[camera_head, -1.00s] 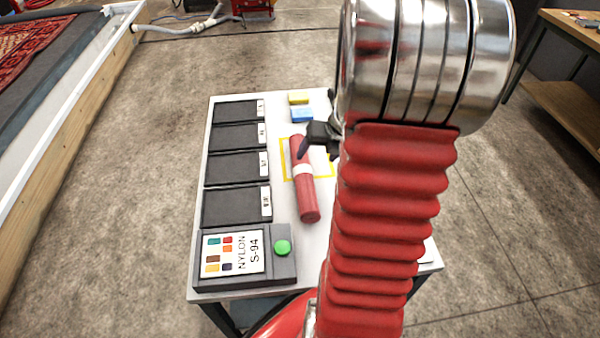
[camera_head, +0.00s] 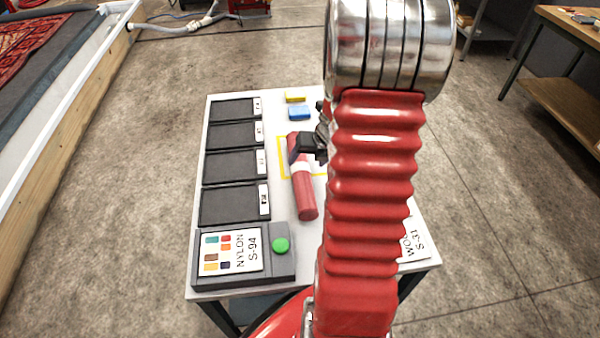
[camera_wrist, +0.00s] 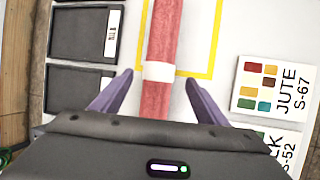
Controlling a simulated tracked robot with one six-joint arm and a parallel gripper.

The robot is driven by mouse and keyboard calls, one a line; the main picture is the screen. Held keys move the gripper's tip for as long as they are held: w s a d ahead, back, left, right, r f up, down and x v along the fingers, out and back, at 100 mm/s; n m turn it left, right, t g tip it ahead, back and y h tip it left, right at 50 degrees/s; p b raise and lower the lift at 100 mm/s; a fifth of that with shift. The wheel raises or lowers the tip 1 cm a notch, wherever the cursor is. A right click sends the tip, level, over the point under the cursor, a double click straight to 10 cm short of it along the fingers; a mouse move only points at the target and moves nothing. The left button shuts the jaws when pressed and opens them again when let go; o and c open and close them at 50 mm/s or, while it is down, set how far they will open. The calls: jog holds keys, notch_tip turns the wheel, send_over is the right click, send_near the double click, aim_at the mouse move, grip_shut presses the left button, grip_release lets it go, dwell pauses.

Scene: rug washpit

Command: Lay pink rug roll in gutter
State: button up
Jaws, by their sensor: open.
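The pink rug roll (camera_head: 306,195), reddish with a white band around its middle, lies lengthwise on the white table (camera_head: 245,298). In the wrist view the roll (camera_wrist: 160,110) runs between the two purple fingers of my gripper (camera_wrist: 158,82). The fingers are open, one on each side, with gaps to the roll. In the head view my gripper (camera_head: 306,147) is over the far part of the roll and covers some of it. I cannot tell for sure which thing is the gutter.
Several black trays (camera_head: 232,167) line the table's left side. A sample box with a green button (camera_head: 281,245) stands at the near left. Yellow (camera_head: 295,97) and blue (camera_head: 299,113) blocks lie beyond the roll. A JUTE card (camera_wrist: 272,90) lies to the right.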

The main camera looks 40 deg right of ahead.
aim_at(302, 166)
jog(key=shift+x, duration=0.8)
jog(key=shift+f, duration=0.1)
jog(key=shift+x, duration=2.55)
jog(key=shift+a, duration=0.1)
jog(key=c, duration=1.6)
jog(key=shift+r, duration=5.05)
